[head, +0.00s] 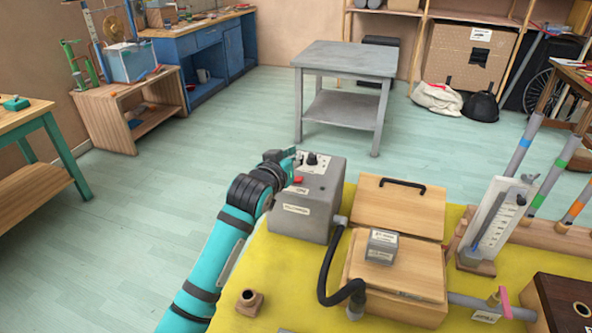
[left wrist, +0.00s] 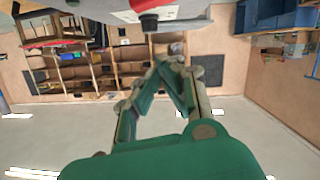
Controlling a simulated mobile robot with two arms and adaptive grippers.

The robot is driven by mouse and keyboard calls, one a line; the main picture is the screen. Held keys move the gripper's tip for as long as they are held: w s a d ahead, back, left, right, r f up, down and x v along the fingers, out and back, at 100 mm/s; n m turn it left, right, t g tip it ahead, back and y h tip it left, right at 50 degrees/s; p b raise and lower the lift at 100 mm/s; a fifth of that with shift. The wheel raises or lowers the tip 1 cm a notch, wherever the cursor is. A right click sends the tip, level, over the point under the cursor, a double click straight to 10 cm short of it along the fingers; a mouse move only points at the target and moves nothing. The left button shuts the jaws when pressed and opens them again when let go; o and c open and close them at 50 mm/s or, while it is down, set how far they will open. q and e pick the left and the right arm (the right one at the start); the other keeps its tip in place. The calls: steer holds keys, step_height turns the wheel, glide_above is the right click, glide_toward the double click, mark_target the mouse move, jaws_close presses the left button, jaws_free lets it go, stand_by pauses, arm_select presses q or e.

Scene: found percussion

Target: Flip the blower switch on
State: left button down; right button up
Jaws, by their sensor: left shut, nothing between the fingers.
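The blower is a grey box (head: 318,205) with a hose, at the back left of the yellow-topped bench. Its front has pale labels, too small to read for certain, and a red switch (head: 298,180). A black knob (head: 312,158) stands on its upper panel. My left gripper (head: 296,160) is shut and empty at the box's upper left edge, close to the switch and knob. I cannot tell whether it touches. In the left wrist view the shut fingers (left wrist: 168,66) point toward the box (left wrist: 185,14), with a red part (left wrist: 144,4) above a black knob (left wrist: 149,23). The switch's position is unclear.
A black hose (head: 326,268) runs from the box to a wooden chest (head: 398,280). A lidded wooden box (head: 400,208) and a gauge board (head: 494,220) stand to the right. A small wooden socket (head: 249,302) sits on the yellow top (head: 285,275). A grey table (head: 345,58) stands beyond.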

arm_select(q)
steer(key=shift+s+d+f, duration=0.15)
steer(key=shift+s+f, duration=0.05)
steer(key=shift+f, duration=0.75)
steer(key=shift+s+d+f, duration=0.15)
steer(key=shift+f, duration=0.8)
arm_select(e)
steer(key=shift+s+d+r, duration=0.1)
steer(key=shift+s+d, duration=0.05)
steer(key=shift+s, duration=0.5)
